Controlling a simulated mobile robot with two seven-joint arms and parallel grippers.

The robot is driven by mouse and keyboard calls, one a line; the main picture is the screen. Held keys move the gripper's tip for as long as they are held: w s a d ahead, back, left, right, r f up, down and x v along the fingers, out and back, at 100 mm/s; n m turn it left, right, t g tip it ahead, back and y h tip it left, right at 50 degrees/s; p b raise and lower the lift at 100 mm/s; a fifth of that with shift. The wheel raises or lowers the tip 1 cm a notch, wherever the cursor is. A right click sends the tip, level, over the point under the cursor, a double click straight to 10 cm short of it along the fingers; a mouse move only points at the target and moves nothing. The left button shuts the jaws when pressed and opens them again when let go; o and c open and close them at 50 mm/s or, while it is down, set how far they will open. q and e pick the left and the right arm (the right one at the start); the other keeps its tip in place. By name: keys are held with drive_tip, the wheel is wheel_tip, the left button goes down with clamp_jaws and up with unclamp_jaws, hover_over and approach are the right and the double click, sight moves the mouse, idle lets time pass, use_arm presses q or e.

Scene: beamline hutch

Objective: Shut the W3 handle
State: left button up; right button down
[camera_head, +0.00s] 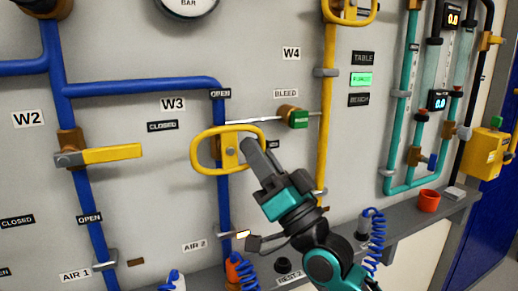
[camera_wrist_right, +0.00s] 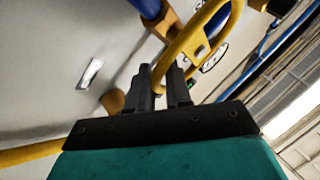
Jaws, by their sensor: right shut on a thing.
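The W3 handle (camera_head: 196,150) is a yellow oval loop on the blue pipe in the head view, with its long side lying across the pipe. An OPEN label (camera_head: 220,94) is above it and a CLOSED label (camera_head: 162,125) is at its upper left. My right gripper (camera_head: 250,145) is shut on the right end of the loop. In the right wrist view the yellow handle (camera_wrist_right: 188,45) runs down between the two dark fingers, which partly hide it. My left gripper is not in view.
The W2 handle (camera_head: 112,154), a yellow bar, is to the left. A green-tipped bleed valve (camera_head: 298,118) is close above right of my gripper, and a yellow pipe (camera_head: 327,105) is beside it.

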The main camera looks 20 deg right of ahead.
drive_tip(key=shift+w+f+h, duration=0.1)
drive_tip(key=shift+f+h, duration=0.2)
drive_tip(key=c, duration=1.2)
unclamp_jaws()
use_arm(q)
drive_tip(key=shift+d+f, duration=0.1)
use_arm(e)
drive_tip(key=shift+r, duration=0.1)
use_arm(q)
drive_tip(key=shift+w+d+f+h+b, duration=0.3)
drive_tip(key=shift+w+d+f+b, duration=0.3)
drive_tip(key=shift+b, duration=1)
use_arm(e)
drive_tip(key=shift+v, duration=6.45)
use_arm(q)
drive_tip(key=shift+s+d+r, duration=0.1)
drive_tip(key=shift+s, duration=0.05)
use_arm(e)
drive_tip(key=shift+w, duration=0.1)
